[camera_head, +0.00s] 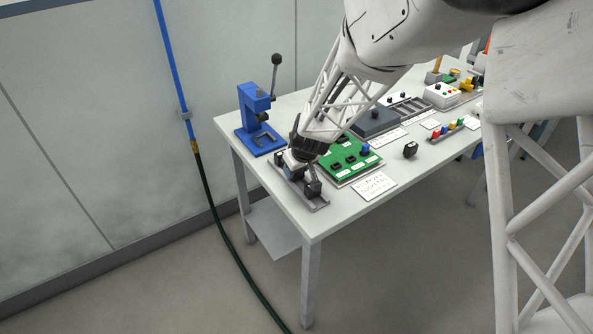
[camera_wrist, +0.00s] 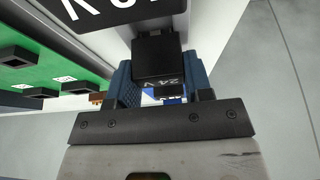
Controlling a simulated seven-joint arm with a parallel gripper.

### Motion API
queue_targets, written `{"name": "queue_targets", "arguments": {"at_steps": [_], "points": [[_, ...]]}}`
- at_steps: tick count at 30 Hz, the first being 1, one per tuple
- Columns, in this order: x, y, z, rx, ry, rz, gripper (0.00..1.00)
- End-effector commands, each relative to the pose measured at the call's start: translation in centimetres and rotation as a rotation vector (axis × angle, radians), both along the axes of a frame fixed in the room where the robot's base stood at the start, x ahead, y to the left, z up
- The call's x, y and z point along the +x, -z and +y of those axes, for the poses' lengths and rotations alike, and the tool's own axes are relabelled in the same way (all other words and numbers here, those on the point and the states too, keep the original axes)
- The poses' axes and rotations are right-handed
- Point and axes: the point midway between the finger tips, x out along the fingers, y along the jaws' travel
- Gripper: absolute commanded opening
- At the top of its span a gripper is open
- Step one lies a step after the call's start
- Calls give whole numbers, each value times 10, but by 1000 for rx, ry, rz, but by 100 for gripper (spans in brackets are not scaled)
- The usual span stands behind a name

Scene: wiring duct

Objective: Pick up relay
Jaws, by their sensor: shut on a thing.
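In the head view my gripper (camera_head: 303,168) is at the near left part of the table, low over a grey rail (camera_head: 320,204). A dark block (camera_head: 313,188) stands on the rail beside it. The gripped relay cannot be made out clearly in the head view. Whether its underside touches anything is hidden.
A green board (camera_head: 345,152) with black parts lies right of the rail; it also shows in the wrist view (camera_wrist: 50,68). A blue press (camera_head: 258,125) stands behind left. A white card (camera_head: 374,185) and a loose black block (camera_head: 410,150) are to the right.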

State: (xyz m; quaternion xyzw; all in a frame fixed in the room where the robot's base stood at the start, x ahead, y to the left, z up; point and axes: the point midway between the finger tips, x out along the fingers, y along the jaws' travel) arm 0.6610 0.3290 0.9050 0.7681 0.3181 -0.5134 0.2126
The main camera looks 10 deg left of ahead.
Motion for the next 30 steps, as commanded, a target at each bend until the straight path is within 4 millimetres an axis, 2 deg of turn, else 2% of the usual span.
{"name": "queue_targets", "arguments": {"at_steps": [8,18,24,30], "points": [[0,-20,0,1,-1,-2,23],[0,-69,0,0,-1,-2,23],[0,-91,0,1,0,-1,23],[0,-100,0,0,-1,0,23]]}}
